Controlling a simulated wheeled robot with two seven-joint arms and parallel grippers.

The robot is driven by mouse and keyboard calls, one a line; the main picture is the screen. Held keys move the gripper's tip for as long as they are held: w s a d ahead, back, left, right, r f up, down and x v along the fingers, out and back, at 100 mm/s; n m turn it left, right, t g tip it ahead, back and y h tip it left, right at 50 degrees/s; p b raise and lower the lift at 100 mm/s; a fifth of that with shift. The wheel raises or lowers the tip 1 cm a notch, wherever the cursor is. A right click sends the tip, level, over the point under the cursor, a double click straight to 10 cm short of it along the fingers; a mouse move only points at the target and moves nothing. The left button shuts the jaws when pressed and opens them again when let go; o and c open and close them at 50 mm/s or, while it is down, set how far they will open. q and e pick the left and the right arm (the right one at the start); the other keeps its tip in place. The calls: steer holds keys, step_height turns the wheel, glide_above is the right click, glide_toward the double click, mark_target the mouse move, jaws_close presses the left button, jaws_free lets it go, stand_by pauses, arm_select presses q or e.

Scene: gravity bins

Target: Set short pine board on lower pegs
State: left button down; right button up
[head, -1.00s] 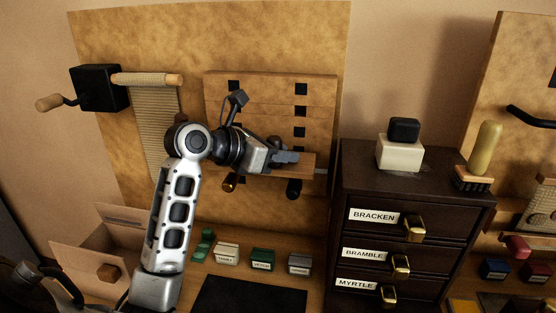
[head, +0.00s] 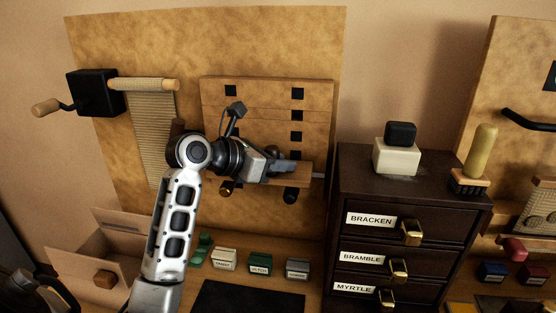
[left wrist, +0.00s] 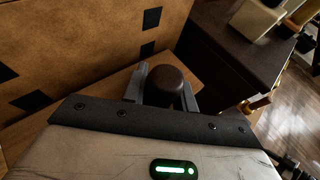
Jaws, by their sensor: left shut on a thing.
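The short pine board (head: 297,180) lies roughly level across the lower part of the upright slotted panel (head: 265,98). My left gripper (head: 286,166) is shut on the board's dark round knob (left wrist: 165,82), which shows between the fingers in the left wrist view. The lower pegs show just under the board, a left peg (head: 227,188) and a right peg (head: 291,196). I cannot tell whether the board touches them. My gripper and wrist hide the board's left part. My right gripper is not in view.
A dark drawer cabinet (head: 400,188) stands close to the right, with a white block (head: 397,157) on top. A crank roller (head: 145,84) is at upper left. An open box (head: 85,245) and several small labelled boxes (head: 260,262) sit below.

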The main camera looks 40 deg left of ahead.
arm_select(q)
steer(key=shift+f, duration=0.35)
stand_by(0.3)
steer(key=c, duration=1)
jaws_free()
steer(key=shift+c, duration=0.2)
steer(key=v, duration=1.6)
